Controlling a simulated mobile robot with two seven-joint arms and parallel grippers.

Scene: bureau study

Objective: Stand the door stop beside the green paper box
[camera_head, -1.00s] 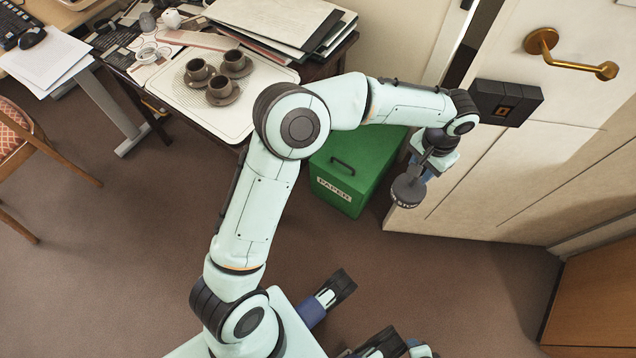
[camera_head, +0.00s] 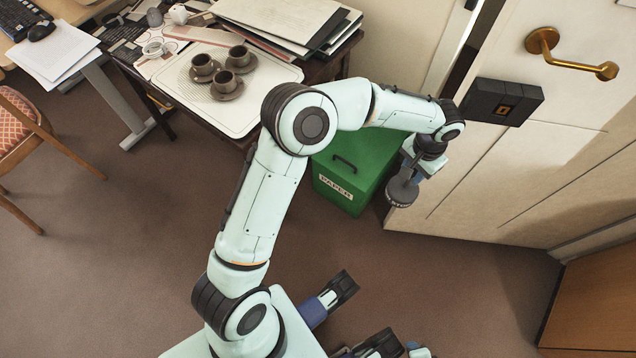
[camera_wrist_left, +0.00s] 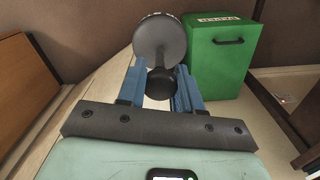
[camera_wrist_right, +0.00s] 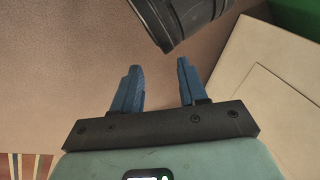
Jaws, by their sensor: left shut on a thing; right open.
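The door stop (camera_head: 402,193) is a dark grey disc with pale lettering on its rim and a knobbed stem. My left gripper (camera_wrist_left: 160,78) is shut on its knob, as the left wrist view shows. In the head view it hangs in the air just right of the green paper box (camera_head: 345,192), in front of the cream door. The green box has a dark handle and a white "PAPER" label; my left arm hides part of it. It also shows right of the door stop in the left wrist view (camera_wrist_left: 222,68). My right gripper (camera_wrist_right: 160,82) is open and empty.
The cream door (camera_head: 480,190) with a brass handle (camera_head: 570,55) stands close to the right. A desk with a tray (camera_head: 235,118) of brown cups stands left of and behind the box. Brown carpet (camera_head: 440,270) in front is clear. A wooden cabinet (camera_head: 595,310) is at lower right.

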